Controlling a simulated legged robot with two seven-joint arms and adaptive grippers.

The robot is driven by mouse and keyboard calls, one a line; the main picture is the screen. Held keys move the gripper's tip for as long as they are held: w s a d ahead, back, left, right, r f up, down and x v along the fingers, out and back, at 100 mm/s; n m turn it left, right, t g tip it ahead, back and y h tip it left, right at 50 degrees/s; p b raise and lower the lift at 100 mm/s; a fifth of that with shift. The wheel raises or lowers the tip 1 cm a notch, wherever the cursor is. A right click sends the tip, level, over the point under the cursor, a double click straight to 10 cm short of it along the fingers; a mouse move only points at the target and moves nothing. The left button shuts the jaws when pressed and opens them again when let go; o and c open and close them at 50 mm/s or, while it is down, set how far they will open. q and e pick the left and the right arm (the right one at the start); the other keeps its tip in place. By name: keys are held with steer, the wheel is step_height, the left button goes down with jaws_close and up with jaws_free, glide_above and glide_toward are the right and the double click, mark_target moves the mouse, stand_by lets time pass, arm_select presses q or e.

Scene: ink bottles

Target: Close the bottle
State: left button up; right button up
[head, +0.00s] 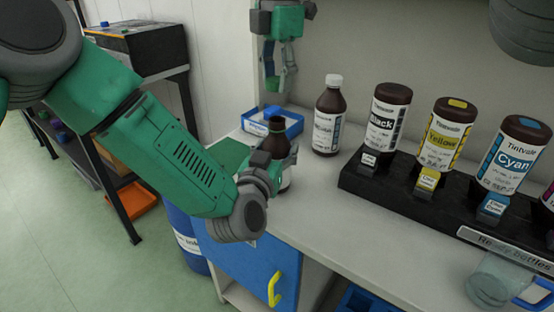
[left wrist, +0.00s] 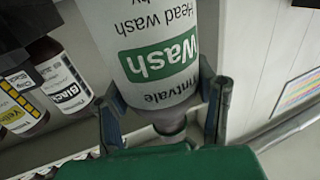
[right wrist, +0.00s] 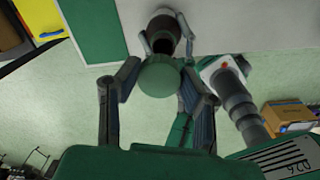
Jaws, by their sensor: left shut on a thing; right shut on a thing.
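The wash bottle (head: 277,143) stands upright near the counter's left edge, its dark neck uncapped. Its white body with a green "Wash" label (left wrist: 158,60) shows upside down in the left wrist view. My left gripper (head: 283,168) is shut around the bottle; its arm hides much of the lower part in the head view. My right gripper (head: 281,80) is shut on a green cap (right wrist: 160,77) and holds it above and apart from the bottle. In the right wrist view the open bottle mouth (right wrist: 163,42) shows beyond the cap.
A blue tray (head: 292,128) lies behind the bottle. A brown bottle with a white cap (head: 328,118) stands to its right. Black, yellow and cyan ink bottles (head: 447,133) stand inverted in a black rack (head: 400,205). A clear jar (head: 492,284) is at front right. The counter's front middle is clear.

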steer(key=shift+s+d+f, duration=0.1)
steer(key=shift+d+f, duration=0.05)
steer(key=shift+f, duration=2.2)
steer(key=shift+f, duration=0.9)
steer(key=shift+f, duration=0.6)
steer(key=m, duration=1.6)
steer(key=shift+s+a, duration=0.1)
steer(key=shift+a, duration=0.15)
